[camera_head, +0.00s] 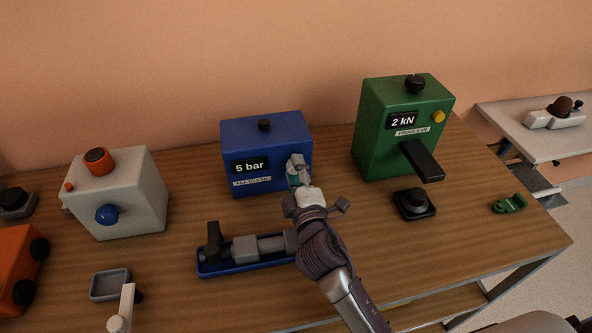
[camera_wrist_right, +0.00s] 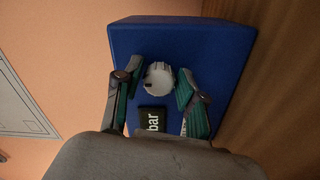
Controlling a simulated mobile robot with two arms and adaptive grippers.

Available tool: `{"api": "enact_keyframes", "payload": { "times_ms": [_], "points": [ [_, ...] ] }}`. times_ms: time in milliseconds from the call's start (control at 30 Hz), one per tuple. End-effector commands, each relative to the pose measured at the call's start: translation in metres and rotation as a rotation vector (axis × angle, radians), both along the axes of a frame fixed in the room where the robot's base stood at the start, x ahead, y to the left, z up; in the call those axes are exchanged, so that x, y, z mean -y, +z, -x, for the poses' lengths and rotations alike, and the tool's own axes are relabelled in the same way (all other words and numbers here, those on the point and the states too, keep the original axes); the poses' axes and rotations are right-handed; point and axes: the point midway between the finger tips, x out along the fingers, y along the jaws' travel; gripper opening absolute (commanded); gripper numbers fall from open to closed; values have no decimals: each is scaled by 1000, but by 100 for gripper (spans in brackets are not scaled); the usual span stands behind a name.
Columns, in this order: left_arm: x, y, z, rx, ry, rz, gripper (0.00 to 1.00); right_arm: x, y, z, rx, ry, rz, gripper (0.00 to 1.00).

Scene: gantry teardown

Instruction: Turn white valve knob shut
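The white valve knob (camera_wrist_right: 158,80) is on the face of the blue box (camera_wrist_right: 205,45), beside the dark display reading "bar" (camera_wrist_right: 152,121). In the head view the blue box (camera_head: 265,130) stands at the back middle of the table, its display showing "5 bar". My right gripper (camera_head: 298,172) is at the right part of its front and mostly hides the knob there. In the right wrist view my right gripper (camera_wrist_right: 160,72) has its teal-padded fingers on either side of the knob, with narrow gaps; firm contact does not show. My left gripper is not in view.
A green box (camera_head: 372,125) reading "2 kN" with a black lever (camera_head: 422,161) stands right. A grey box (camera_head: 140,190) with a blue knob stands left. A blue-based clamp fixture (camera_head: 245,262) lies in front, close to my right arm. A grey tray (camera_head: 110,283) is front left.

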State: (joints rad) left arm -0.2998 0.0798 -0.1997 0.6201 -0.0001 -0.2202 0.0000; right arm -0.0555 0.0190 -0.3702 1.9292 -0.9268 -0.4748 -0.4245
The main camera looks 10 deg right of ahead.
Motion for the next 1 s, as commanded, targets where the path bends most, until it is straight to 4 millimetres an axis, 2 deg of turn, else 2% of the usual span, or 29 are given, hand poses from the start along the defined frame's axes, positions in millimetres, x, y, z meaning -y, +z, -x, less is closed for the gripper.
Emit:
{"api": "enact_keyframes", "payload": {
  "times_ms": [67, 333, 467, 567, 900, 1000],
  "points": [
    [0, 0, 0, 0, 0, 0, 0, 0, 0, 0, 0, 0, 1, 57],
    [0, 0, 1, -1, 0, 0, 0, 0, 0, 0, 0, 0, 2, 57],
    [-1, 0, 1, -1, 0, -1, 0, 0, -1, 8, -2, 1, 2, 57],
    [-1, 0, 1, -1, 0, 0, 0, 0, -2, 24, -3, 1, 1, 57],
    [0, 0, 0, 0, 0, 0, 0, 0, -1, 95, -5, -2, -1, 57],
    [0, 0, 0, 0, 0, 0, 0, 0, -1, 108, -3, -1, 0, 57]
  ]
}}
